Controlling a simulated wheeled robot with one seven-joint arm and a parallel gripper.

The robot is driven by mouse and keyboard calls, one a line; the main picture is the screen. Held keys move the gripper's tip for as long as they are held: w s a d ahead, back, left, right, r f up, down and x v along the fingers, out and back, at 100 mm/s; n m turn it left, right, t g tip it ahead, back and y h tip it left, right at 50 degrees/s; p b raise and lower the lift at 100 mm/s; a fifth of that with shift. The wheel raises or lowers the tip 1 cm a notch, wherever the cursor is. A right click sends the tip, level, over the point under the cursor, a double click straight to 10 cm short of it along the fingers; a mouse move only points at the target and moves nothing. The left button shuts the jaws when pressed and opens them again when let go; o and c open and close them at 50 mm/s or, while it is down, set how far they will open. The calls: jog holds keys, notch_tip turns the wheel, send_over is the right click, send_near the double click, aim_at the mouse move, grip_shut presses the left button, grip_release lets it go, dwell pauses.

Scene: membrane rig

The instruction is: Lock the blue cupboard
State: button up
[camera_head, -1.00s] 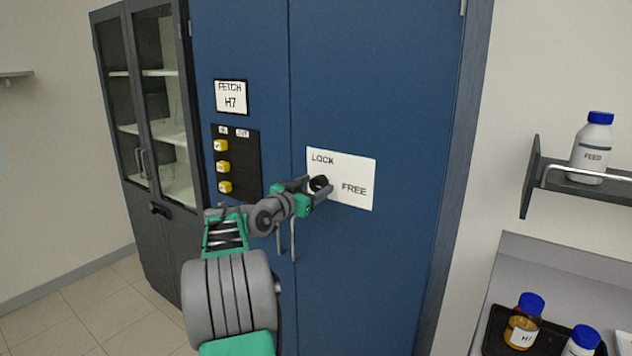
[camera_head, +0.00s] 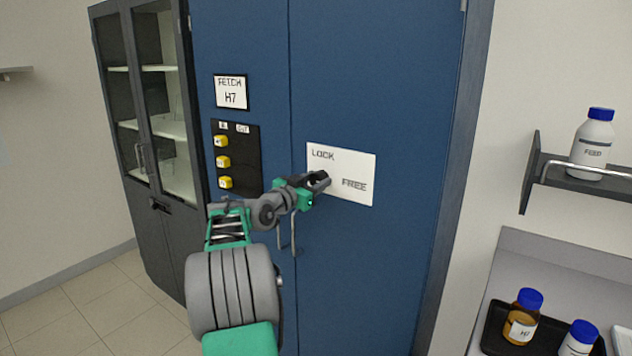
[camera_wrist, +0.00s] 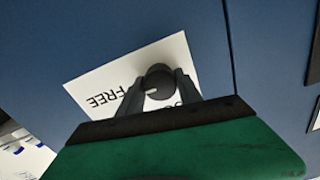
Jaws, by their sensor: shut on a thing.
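The blue cupboard (camera_head: 375,80) stands closed in front of me. A white plate (camera_head: 352,166) on its right door reads LOCK at upper left and FREE at lower right. A round dark knob (camera_wrist: 160,80) sits on this plate, seen between my fingers in the wrist view. It has a small white mark at its lower left there. My gripper (camera_head: 319,181) is shut on the knob, one finger on each side; it also shows in the wrist view (camera_wrist: 160,92). In the head view my fingers mostly hide the knob.
Two bar handles (camera_head: 294,233) hang below my gripper at the door seam. A black panel with yellow buttons (camera_head: 222,162) is on the left door. A grey glass cabinet (camera_head: 150,205) stands left. A shelf bottle (camera_head: 592,145) and a bottle tray (camera_head: 493,340) are right.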

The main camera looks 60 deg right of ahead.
jog(key=shift+c, duration=0.7)
jog(key=n, duration=0.4)
jog(key=shift+n, duration=0.3)
jog(key=n+p, duration=0.1)
jog(key=n, duration=0.3)
jog(key=shift+r, duration=0.15)
jog(key=n+p, duration=0.2)
jog(key=n, duration=0.3)
jog(key=shift+w+p, duration=0.1)
jog(key=shift+p, duration=0.25)
jog(key=shift+n+p, duration=1.2)
jog(key=shift+n, duration=0.9)
